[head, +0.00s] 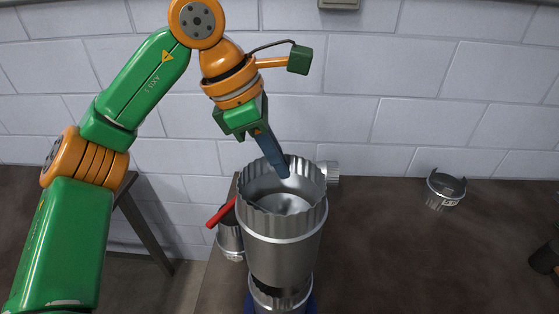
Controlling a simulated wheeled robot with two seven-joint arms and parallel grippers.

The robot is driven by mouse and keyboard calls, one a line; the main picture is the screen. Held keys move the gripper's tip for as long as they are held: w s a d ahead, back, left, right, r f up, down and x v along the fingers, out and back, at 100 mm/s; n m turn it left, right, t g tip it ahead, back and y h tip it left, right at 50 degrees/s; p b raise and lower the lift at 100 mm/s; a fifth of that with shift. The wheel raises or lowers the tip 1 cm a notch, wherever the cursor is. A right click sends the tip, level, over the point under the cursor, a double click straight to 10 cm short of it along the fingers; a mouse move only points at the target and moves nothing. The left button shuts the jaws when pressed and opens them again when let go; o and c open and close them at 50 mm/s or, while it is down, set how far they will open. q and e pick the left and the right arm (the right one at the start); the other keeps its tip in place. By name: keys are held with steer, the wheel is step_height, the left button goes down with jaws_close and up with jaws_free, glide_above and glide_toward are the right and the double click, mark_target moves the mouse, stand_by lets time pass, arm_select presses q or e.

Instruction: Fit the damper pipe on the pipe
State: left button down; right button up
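The damper pipe (283,255) is a wide, ribbed silver tube, roughly upright, with a crimped open top and a side fitting (332,172) at the upper right. A round plate shows inside it. My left gripper (280,170) comes down from above, its dark fingers shut on the far part of the damper pipe's rim. The other pipe (281,299) is directly below, with its crimped top partly showing. The damper pipe's lower end is at that top; I cannot tell whether they touch or overlap. My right gripper is not in view.
A small silver collar (444,190) stands on the brown table (400,260) at the right. Another silver piece (231,238) and a red bar (221,212) are close to the damper pipe's left. A dark object (545,258) is at the right edge. The table between is clear.

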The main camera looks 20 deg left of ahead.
mark_target(279, 197)
arm_select(q)
steer(key=shift+w, duration=0.1)
steer(key=shift+s+f+b, duration=0.4)
steer(key=shift+f, duration=0.15)
step_height(279, 197, down, 6)
steer(key=b, duration=0.5)
steer(key=shift+w, duration=0.1)
steer(key=c, duration=1)
jaws_free()
